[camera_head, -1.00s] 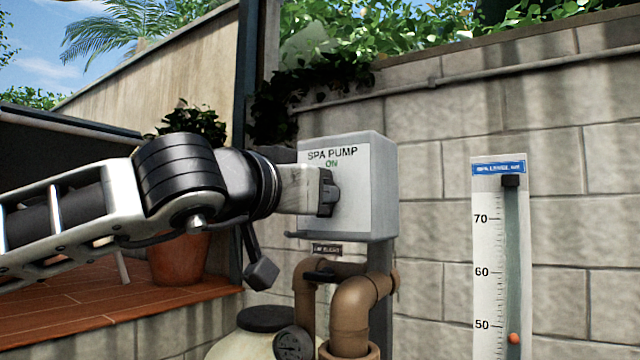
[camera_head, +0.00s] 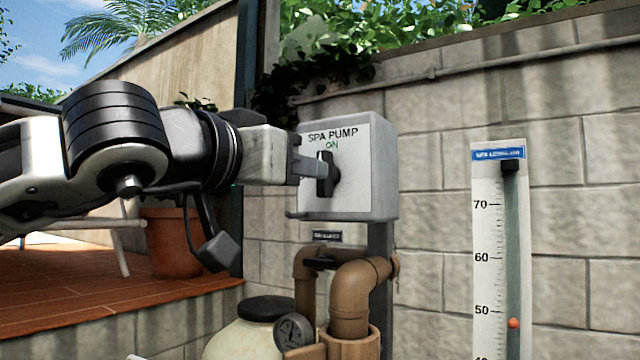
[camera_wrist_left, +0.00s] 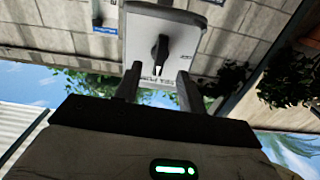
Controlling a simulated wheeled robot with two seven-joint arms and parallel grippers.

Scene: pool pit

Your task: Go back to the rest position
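The spa pump box (camera_head: 379,170) is a grey box on a post, with a white front reading "SPA PUMP" and a green "ON". A black knob (camera_head: 326,175) stands on its front, its handle upright. My left gripper (camera_head: 303,170) is just left of the knob. In the left wrist view its two fingers (camera_wrist_left: 158,82) are spread with nothing between them. The knob (camera_wrist_left: 160,54) shows just beyond the fingertips there, apart from them as far as I can tell. My right gripper is in neither view.
Brown pipes (camera_head: 352,292), a pale tank (camera_head: 243,340) and a round gauge (camera_head: 294,331) are below the box. A level scale (camera_head: 488,260) hangs on the block wall (camera_head: 440,170), its orange marker just under 50. A terracotta pot (camera_head: 172,243) stands on the deck at left.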

